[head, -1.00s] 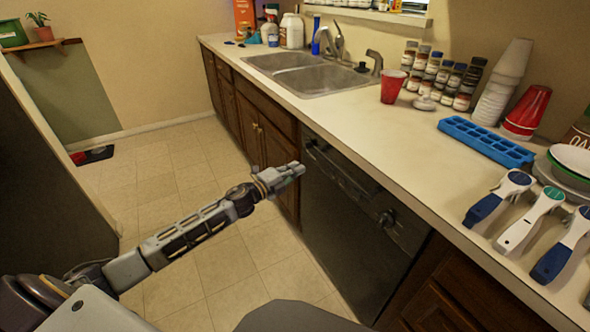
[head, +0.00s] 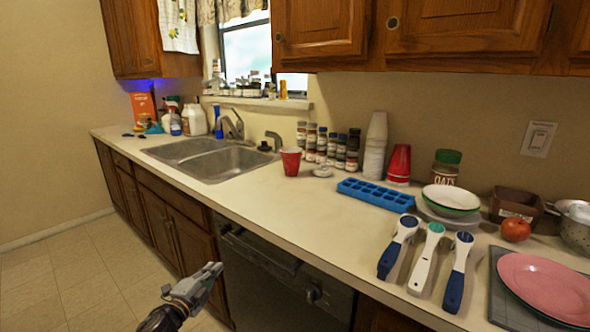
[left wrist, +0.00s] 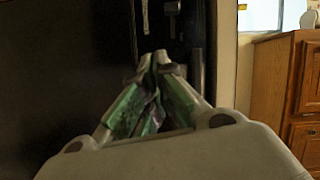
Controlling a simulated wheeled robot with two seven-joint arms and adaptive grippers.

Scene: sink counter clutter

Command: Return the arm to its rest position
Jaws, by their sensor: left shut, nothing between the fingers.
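My left gripper (head: 207,276) shows low in the head view, in front of the dishwasher and below the counter's front edge. Its fingers are together with nothing between them. In the left wrist view the left gripper's fingers (left wrist: 155,90) meet at their tips, with a dark upright surface behind them. My left forearm runs out of the bottom of the head view. My right gripper is in neither view.
The dishwasher (head: 270,287) is close to the left gripper. The floor (head: 60,290) at left is clear.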

